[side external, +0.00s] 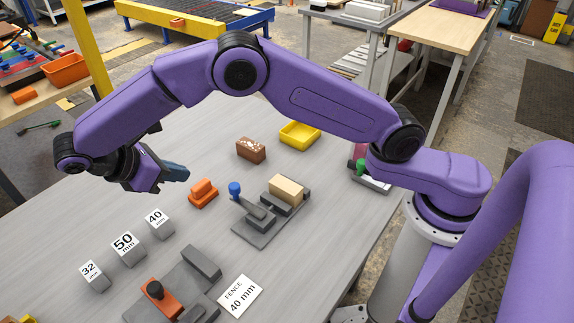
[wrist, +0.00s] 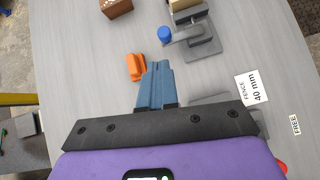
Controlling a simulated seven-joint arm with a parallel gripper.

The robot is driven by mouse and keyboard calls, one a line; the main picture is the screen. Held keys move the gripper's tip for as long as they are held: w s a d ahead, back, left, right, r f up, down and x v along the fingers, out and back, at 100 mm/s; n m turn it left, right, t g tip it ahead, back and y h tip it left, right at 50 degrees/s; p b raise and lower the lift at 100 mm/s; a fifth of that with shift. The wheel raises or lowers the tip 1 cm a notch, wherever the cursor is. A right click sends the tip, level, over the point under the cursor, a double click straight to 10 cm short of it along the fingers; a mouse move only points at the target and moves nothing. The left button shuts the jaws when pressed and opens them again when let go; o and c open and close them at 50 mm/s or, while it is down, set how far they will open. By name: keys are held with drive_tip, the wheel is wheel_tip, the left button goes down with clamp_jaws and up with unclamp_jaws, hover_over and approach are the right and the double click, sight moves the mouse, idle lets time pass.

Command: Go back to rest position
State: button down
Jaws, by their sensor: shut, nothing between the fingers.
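My gripper (side external: 180,172) is in the left part of the side view, held above the grey table (side external: 60,230). In the wrist view its blue fingers (wrist: 157,70) are together with nothing between them. An orange block (side external: 203,193) lies to the right of the fingers in the side view and shows just left of them in the wrist view (wrist: 136,67). The fingers appear apart from it; the exact height above the table is hard to tell.
A clamp fixture with a blue knob (side external: 235,188) holds a tan block (side external: 286,189). A speckled brown block (side external: 251,150) and yellow tray (side external: 300,135) stand behind. Blocks marked 32, 50 (side external: 124,243) and 40, a red-and-grey fixture (side external: 161,300) and a FENCE card (side external: 240,296) are in front.

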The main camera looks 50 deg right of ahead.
drive_tip(key=s+d+r+m+y, duration=0.1)
drive_tip(key=s+d+y, duration=0.3)
drive_tip(key=s+d, duration=0.7)
drive_tip(key=s+d+r+m+y, duration=0.2)
drive_tip(key=s+d+y, duration=0.3)
drive_tip(key=s+d, duration=0.6)
drive_tip(key=s+r, duration=0.1)
drive_tip(key=s, duration=0.5)
drive_tip(key=shift+s+r+t, duration=0.3)
drive_tip(key=shift+r+t, duration=0.1)
drive_tip(key=shift+d, duration=0.1)
